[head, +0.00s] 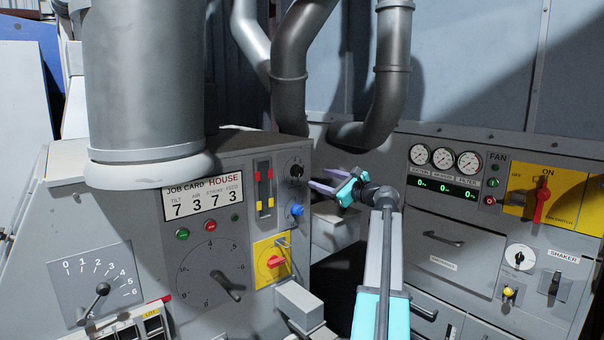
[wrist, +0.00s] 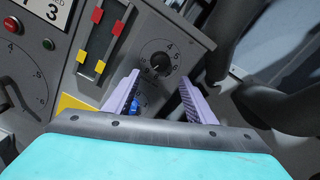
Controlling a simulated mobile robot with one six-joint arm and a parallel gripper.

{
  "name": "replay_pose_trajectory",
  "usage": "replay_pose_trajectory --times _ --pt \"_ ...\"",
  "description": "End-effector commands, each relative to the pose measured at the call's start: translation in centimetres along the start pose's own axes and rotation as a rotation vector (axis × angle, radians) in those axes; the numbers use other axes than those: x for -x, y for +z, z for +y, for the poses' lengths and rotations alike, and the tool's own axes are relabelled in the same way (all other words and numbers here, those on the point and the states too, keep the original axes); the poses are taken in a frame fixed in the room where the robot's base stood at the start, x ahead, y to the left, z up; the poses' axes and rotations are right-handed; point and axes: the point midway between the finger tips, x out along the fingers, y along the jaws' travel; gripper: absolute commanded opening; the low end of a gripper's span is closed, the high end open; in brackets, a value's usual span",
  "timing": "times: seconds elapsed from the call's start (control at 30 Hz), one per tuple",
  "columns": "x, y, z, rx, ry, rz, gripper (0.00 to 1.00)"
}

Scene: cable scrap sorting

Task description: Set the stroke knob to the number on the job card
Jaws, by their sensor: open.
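The job card (head: 203,196) on the left machine panel reads 7 3 7 3, with 7 under STROKE.
A blue knob (head: 296,210) lies just below the dial, partly behind a finger in the wrist view. Two sliders (head: 264,190) stand to its left, a yellow plate with a red switch (head: 272,262) below. Large grey pipes (head: 385,80) hang behind my arm.

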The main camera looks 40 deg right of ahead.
Motion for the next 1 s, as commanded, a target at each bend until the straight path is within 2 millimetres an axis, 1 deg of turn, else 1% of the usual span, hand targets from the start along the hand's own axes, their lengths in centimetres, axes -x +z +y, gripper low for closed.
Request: replay_pose_trajectory --times 0.03,0.2,0.6,0.8,1.0 --pt "-0.9 0.2 -0.2 0.000 0.001 0.000 0.50" --pt "-3.4 0.2 -0.2 0.000 0.002 0.000 0.50" --pt "-8.9 0.2 -0.1 0.000 0.002 -0.001 0.50" --pt "-10.2 0.1 0.0 0.001 0.001 0.000 0.50" --pt "-10.5 0.1 0.1 0.001 0.001 -0.001 0.50"
